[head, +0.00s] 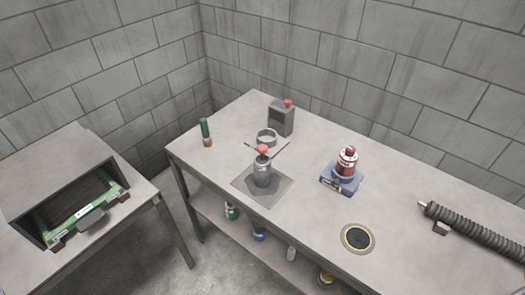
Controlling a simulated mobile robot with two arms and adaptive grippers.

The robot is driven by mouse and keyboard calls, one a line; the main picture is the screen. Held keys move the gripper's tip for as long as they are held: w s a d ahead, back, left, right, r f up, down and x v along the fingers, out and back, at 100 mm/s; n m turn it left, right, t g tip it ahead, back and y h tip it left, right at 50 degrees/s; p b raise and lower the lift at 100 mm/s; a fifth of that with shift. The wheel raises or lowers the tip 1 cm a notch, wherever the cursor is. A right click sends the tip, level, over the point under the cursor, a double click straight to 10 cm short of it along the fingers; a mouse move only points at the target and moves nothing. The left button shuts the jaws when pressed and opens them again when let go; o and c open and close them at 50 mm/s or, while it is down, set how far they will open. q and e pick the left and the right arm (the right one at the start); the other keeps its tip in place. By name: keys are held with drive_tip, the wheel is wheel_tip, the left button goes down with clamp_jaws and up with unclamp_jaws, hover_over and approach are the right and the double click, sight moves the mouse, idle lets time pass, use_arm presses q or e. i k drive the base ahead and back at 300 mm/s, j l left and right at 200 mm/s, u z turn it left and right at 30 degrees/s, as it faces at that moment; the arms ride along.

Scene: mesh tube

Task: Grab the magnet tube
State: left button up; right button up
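Neither of my grippers shows in the head view. I cannot tell for sure which thing is the magnet tube. A small upright tube (206,133), dark green above and orange-brown at the bottom, stands at the table's far left corner. A grey cylinder (263,172) with a red knob on top stands on a dark square plate (279,186) near the middle. A red and white bottle-like piece (347,161) stands upright in a blue-grey base (346,184) right of it. A dark ribbed tube (475,233) lies at the right, its far end cut off by the picture edge.
A dark grey canister (281,119) with a red cap and a ring holder (266,137) stand at the back of the grey table (310,215). A round black disc (358,238) lies near the front edge. A lower shelf holds several bottles. An open box (68,181) stands on the left table.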

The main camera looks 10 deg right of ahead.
sight(261, 172)
drive_tip(key=i+j+z, duration=0.2)
drive_tip(key=j, duration=0.15)
drive_tip(key=i+j+z, duration=0.2)
drive_tip(key=j, duration=0.15)
drive_tip(key=j+z, duration=0.2)
drive_tip(key=j, duration=0.15)
